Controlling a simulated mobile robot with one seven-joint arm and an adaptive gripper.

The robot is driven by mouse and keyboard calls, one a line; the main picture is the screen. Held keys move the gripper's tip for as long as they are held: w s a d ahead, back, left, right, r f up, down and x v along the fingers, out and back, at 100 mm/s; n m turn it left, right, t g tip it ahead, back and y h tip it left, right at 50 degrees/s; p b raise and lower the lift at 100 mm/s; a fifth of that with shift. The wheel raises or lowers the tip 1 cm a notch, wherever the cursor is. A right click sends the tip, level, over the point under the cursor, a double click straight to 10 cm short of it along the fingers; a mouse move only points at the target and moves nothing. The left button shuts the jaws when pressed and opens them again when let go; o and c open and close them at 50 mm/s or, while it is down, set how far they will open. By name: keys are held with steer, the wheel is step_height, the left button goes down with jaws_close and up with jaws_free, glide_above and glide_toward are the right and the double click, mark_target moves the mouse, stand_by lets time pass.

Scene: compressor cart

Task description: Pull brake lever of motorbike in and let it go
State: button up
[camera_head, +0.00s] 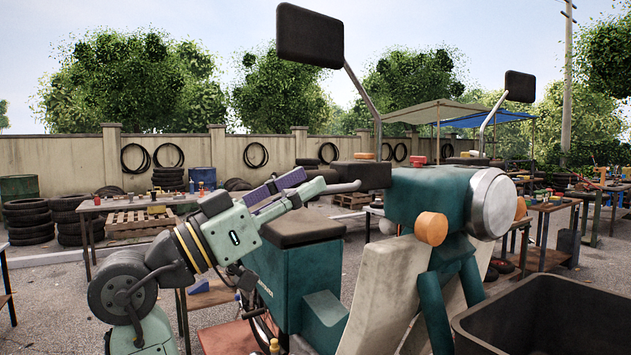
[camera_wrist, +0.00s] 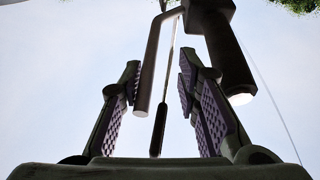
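The motorbike (camera_head: 405,200) is teal with a silver round headlamp and stands right of centre in the head view. Its grey brake lever (camera_head: 345,187) points left from the handlebar toward my gripper (camera_head: 315,188). The dark handlebar grip (camera_wrist: 228,55) with a pale end is at the right, outside the right finger in the picture. My gripper is open, with purple pads showing. Contact with the lever is not visible.
Two dark mirrors rise on stems, one above the handlebar (camera_head: 310,35) and one farther right (camera_head: 519,86). A dark open bin (camera_head: 550,315) stands at the lower right. Workbenches, stacked tyres (camera_head: 30,220) and a wall lie behind. Open ground shows at the left.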

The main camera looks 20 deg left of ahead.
steer(key=v, duration=0.9)
steer(key=shift+w, duration=0.1)
